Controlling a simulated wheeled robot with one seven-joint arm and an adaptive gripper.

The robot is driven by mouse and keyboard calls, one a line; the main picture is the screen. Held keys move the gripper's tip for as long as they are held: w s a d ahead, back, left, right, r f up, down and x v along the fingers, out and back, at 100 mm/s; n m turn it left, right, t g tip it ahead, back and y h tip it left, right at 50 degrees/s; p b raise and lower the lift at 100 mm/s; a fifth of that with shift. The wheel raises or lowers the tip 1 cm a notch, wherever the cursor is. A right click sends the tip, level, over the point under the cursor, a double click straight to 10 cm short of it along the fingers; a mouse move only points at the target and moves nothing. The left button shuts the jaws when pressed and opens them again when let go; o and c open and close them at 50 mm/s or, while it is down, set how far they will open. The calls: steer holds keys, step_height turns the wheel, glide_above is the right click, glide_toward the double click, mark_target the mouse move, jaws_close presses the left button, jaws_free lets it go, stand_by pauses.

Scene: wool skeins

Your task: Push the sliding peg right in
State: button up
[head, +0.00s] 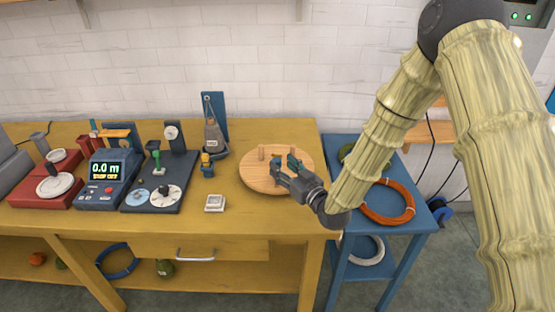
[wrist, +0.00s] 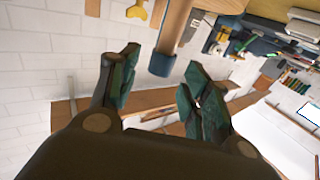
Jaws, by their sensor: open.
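A round wooden board (head: 254,181) lies near the right end of the yellow table. Two short wooden pegs, a left one (head: 262,153) and a right one (head: 292,151), stand toward its back. I cannot tell which one slides. My gripper (head: 284,165) is over the board, its fingers apart and nothing seen between them. In the wrist view my open gripper (wrist: 160,78) has a wooden bar with a dark blue end (wrist: 166,60) just beyond and between the fingertips. I cannot tell whether that is a peg, or whether anything touches. My gripper hides part of the board.
Left of the board stand a grey device on a blue backboard (head: 214,140), a small white square piece (head: 215,203) and a digital meter (head: 105,175). A blue side table (head: 392,226) with an orange coil (head: 388,203) is at right. The table front near the board is clear.

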mark_target(280, 164)
steer(key=shift+x, duration=1.95)
